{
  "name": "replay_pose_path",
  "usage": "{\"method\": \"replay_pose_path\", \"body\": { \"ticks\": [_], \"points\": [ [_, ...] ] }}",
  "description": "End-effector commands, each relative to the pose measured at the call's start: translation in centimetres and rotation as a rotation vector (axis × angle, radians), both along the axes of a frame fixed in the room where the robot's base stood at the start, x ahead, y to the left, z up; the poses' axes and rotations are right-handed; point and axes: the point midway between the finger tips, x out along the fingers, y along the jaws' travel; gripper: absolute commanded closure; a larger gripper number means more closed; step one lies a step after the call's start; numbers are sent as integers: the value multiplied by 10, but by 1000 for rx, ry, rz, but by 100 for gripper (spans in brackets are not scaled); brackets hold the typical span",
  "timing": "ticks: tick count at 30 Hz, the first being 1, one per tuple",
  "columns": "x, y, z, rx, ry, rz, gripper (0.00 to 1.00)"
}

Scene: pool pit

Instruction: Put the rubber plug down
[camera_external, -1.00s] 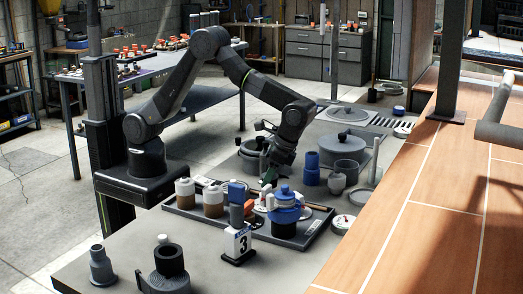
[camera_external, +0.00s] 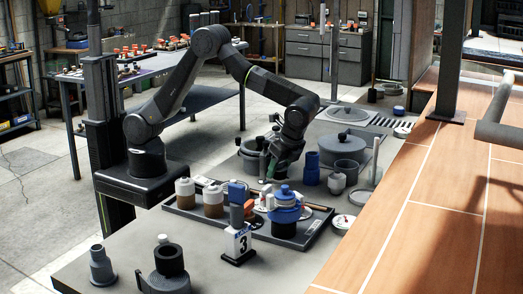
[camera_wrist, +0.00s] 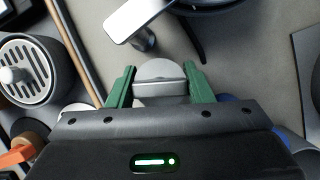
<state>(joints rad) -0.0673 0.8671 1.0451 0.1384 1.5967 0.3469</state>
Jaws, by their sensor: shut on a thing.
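My gripper (camera_external: 267,176) is low over the bench, just behind the dark tray (camera_external: 316,236). In the wrist view its two green fingers (camera_wrist: 161,76) are shut on a grey rubber plug (camera_wrist: 158,70). The plug shows a rounded pale top and a flat bar between the fingers. Its lower part is hidden by the gripper body. In the external view the plug is too small and too covered to make out, and I cannot tell whether it touches a surface.
The tray holds brown-and-white jars (camera_external: 213,201) and a blue-topped pot (camera_external: 285,213). A blue cup (camera_external: 311,169) and a large grey pot (camera_external: 342,147) stand to the right. A number 3 sign (camera_external: 239,243) stands in front.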

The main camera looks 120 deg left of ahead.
Motion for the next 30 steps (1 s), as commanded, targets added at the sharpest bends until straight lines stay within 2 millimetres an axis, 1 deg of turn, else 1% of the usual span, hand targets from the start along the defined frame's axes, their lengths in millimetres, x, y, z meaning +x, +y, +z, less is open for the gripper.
{"method": "replay_pose_path", "body": {
  "ticks": [11, 14, 17, 20, 27, 28, 30],
  "points": [
    [0, 0, 0, -1, 0, 1, 77],
    [0, 0, 6, 0, -2, 2, 77],
    [1, 0, 23, 0, -4, 2, 77],
    [1, 0, 51, 0, -6, 2, 77],
    [1, 0, 125, 0, -5, 1, 77],
    [0, 1, 130, 0, -3, -6, 77],
    [0, 9, 124, 0, 3, -69, 77]
  ]
}}
